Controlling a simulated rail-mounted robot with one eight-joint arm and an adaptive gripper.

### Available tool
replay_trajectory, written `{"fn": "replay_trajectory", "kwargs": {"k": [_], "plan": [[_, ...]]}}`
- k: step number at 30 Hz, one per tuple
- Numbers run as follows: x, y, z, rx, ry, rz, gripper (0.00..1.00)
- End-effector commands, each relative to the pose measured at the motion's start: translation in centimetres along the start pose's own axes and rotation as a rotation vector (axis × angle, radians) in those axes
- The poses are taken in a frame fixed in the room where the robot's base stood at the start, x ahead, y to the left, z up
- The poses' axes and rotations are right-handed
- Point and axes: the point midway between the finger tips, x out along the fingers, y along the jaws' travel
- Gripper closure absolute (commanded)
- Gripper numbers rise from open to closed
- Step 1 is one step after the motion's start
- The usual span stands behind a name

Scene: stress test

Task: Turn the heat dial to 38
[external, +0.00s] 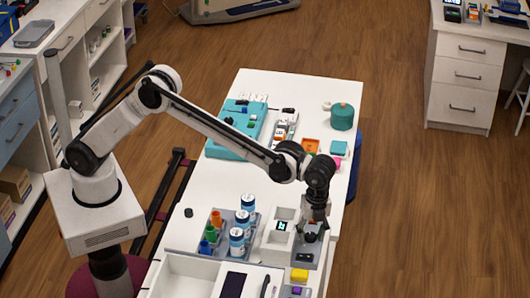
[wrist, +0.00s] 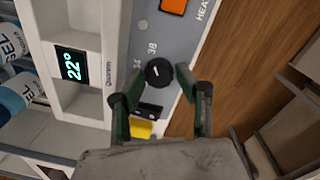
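The heat dial (wrist: 158,72) is a round black knob with a small white mark on a grey panel (wrist: 178,35). The numbers 38 and 34 are printed beside it, and part of the word HEAT shows further along. The mark's exact setting is too small to tell. My gripper (wrist: 154,76) is open, with its green fingertips on either side of the dial and visible gaps to it. In the external view my gripper (external: 312,226) points down over the panel at the table's right edge. A small display (wrist: 72,65) beside the panel reads 22°.
An orange-red switch (wrist: 174,5) and a black socket-like part (wrist: 148,109) flank the dial on the panel. A yellow block (external: 299,275) lies close by. White-and-blue bottles (external: 237,240) stand left of the unit. Floor lies beyond the right table edge.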

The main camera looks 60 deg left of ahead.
Motion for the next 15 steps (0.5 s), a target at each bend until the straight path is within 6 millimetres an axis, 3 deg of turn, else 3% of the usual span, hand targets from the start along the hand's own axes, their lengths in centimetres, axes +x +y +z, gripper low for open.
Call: {"fn": "replay_trajectory", "kwargs": {"k": [5,15], "plan": [[-1.5,0.0,0.0,0.000,0.000,0.000,0.67],[-8.1,0.0,0.0,0.000,0.000,0.000,0.67]]}}
